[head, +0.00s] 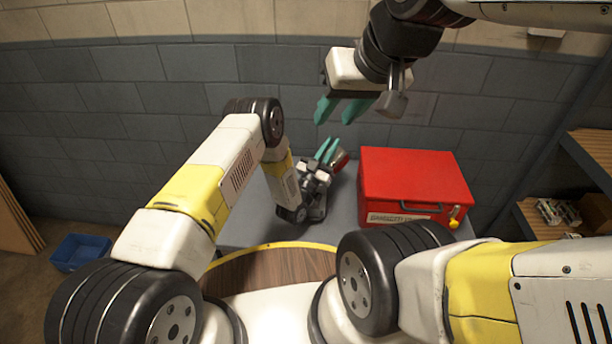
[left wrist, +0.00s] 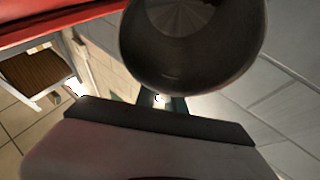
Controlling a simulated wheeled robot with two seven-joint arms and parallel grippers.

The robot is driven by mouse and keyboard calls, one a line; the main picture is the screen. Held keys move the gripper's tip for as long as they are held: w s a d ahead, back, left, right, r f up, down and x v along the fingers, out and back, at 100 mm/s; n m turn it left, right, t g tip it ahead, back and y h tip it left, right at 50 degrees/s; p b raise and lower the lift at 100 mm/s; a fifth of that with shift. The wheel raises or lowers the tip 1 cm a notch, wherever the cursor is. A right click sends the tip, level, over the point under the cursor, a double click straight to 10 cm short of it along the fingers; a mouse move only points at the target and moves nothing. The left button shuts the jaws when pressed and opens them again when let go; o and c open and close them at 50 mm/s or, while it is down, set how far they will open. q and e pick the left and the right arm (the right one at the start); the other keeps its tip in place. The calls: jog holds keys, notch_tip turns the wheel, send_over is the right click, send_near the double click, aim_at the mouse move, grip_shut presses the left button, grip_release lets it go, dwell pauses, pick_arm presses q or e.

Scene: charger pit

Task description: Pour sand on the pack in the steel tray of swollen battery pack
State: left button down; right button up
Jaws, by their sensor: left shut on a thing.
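My left gripper (head: 327,149) is low over the grey table, left of the red box, with its green fingers close together. It is shut on a small vessel (head: 341,160), partly hidden behind the fingers and reddish in the head view. In the left wrist view the vessel (left wrist: 193,42) shows a dark round inside; I cannot make out sand in it. My right gripper (head: 340,110) hangs above and behind, empty, its green fingers apart. I cannot make out the steel tray or the swollen pack in either view.
A closed red box (head: 412,185) with a handle and label stands on the grey table (head: 258,212), right of my left gripper. A blue bin (head: 80,252) is on the floor at left. Wooden shelves (head: 540,218) with small items stand at right. A block wall is behind.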

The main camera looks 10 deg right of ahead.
pick_arm(q)
jog(key=shift+s+a+r+t+h, duration=0.75)
jog(key=shift+s+a+t+h, duration=0.05)
jog(key=shift+s+a, duration=0.2)
dwell(1.4)
jog(key=shift+s+a+r+t+h+b, duration=0.3)
jog(key=shift+s+a+r+b, duration=0.1)
jog(key=shift+s+a+r, duration=0.15)
dwell(2.0)
